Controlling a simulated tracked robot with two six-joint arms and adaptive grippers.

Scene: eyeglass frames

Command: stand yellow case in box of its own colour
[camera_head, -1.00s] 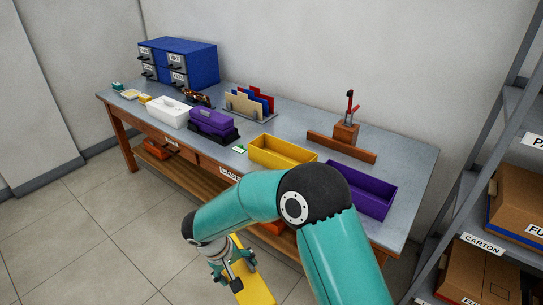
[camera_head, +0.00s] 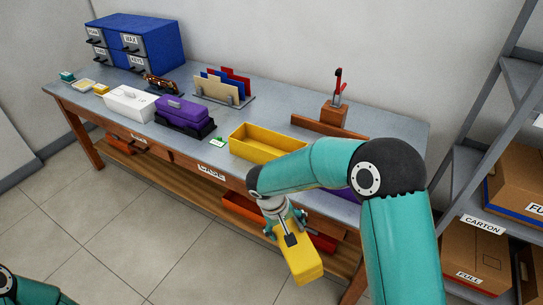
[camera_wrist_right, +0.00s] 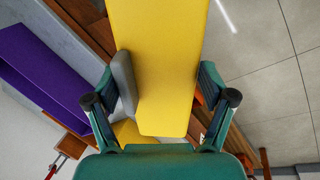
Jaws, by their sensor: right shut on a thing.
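The yellow case (camera_head: 304,262) is held in my right gripper (camera_head: 286,232), in front of the table and below its top. In the right wrist view the yellow case (camera_wrist_right: 155,60) lies between the two fingers of the gripper (camera_wrist_right: 160,105). The yellow box (camera_head: 240,147) stands open and empty on the table, beyond the gripper and slightly left of it. My right forearm passes in front of its right front corner. Only a piece of my left arm shows at the bottom left; its gripper is out of view.
A purple box (camera_wrist_right: 40,75) is mostly hidden by my right arm in the head view. A purple case (camera_head: 183,108) sits on a black base, beside a white box (camera_head: 130,103). A wooden block with a red-handled tool (camera_head: 334,113) stands behind. Shelves are at right.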

